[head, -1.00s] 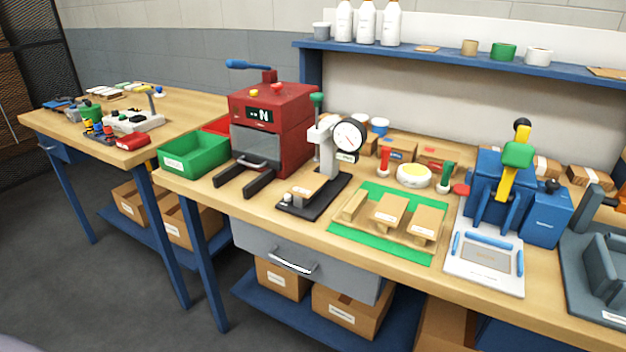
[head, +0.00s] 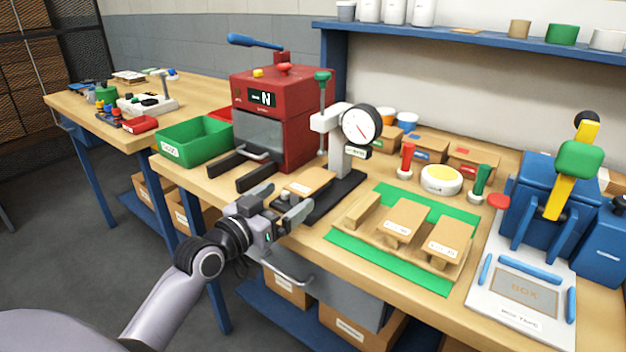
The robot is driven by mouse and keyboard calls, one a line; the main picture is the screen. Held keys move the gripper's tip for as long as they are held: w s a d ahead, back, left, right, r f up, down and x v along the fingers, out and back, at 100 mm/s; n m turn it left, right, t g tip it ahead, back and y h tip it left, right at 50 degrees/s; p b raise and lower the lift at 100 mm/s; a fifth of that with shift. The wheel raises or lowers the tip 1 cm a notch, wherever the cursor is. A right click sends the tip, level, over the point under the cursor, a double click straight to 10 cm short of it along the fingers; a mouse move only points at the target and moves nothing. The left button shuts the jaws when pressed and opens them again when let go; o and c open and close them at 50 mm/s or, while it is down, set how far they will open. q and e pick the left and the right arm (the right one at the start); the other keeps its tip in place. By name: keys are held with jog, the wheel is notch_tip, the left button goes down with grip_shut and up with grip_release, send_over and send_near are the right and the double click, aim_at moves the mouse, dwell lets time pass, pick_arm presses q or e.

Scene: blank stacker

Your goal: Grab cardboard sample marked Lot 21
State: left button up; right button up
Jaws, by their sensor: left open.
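Two labelled cardboard samples, a left one (head: 405,221) and a right one (head: 447,238), lie on a wooden holder (head: 376,234) on a green mat (head: 345,243). A third cardboard piece (head: 311,182) lies on the base of a dial gauge stand (head: 341,190). The labels are too small to read, so I cannot tell which is Lot 21. My left gripper (head: 284,202) is open and empty at the bench's front edge, just in front of the gauge stand and left of the mat. My right gripper is out of view.
A red press (head: 272,125) and a green bin (head: 193,140) stand left of the gauge. A blue lever press (head: 545,205) and white tray (head: 500,300) are at right.

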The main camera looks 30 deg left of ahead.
aim_at(301, 187)
pick_arm(q)
jog(key=w, duration=0.3)
jog(key=shift+w+d+r, duration=0.2)
jog(key=shift+w+d, duration=0.15)
jog(key=shift+d, duration=0.05)
jog(key=shift+w, duration=0.75)
jog(key=c, duration=1.2)
jog(key=shift+r, duration=0.1)
